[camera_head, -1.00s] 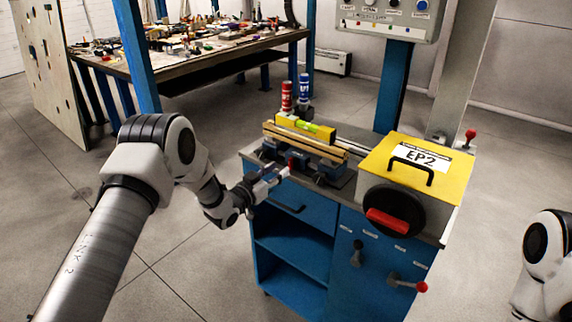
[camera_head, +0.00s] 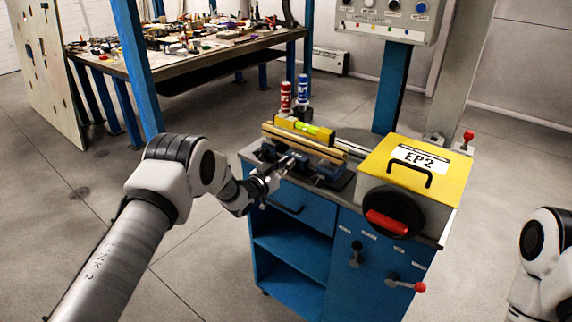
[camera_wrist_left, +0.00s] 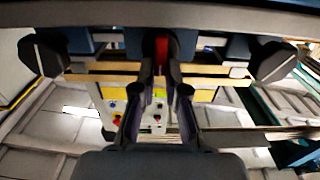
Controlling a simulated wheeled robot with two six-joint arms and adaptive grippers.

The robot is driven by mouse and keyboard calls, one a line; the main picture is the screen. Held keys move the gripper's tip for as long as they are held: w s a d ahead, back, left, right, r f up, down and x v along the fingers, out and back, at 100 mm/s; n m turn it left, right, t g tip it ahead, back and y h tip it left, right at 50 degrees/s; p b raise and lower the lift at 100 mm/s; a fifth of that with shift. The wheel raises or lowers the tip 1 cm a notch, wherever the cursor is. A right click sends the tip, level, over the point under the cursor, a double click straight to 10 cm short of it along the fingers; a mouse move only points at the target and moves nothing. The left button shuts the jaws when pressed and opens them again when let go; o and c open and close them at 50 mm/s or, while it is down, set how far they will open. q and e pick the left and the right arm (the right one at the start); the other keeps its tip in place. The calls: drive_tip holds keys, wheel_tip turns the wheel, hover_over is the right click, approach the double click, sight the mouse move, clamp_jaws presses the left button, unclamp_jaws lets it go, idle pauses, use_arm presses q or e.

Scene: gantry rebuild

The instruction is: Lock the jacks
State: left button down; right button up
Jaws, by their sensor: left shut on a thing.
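My left gripper (camera_head: 288,163) reaches the front of the blue fixture (camera_head: 328,173) at the left of the bench top. In the left wrist view, the left gripper (camera_wrist_left: 160,72) is shut on a small red lever (camera_wrist_left: 161,50) at the middle of the fixture. Two dark knobs, one at the left (camera_wrist_left: 44,55) and one at the right (camera_wrist_left: 272,62), flank it in that view. A yellow level (camera_head: 305,127) with a green vial lies on the fixture's rails (camera_head: 325,150). The red lever is hidden by the fingers in the head view. My right gripper is out of view.
Red (camera_head: 286,98) and blue (camera_head: 303,90) bottles stand behind the fixture. A control panel (camera_head: 385,15) hangs behind.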

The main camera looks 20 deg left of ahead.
use_arm(q)
drive_tip(key=m+b, duration=0.5)
drive_tip(key=d+f+m+b, duration=0.1)
drive_tip(key=m+b, duration=0.4)
drive_tip(key=m, duration=0.1)
drive_tip(key=f+m+b, duration=0.1)
drive_tip(key=m+b, duration=0.4)
drive_tip(key=b, duration=0.1)
drive_tip(key=shift+s+d+m, duration=0.25)
drive_tip(key=shift+d+m, duration=0.05)
drive_tip(key=shift+m, duration=0.1)
drive_tip(key=shift+r+m+b, duration=0.1)
drive_tip(key=shift+m+b, duration=0.35)
drive_tip(key=shift+m, duration=0.15)
drive_tip(key=c, duration=1.2)
unclamp_jaws()
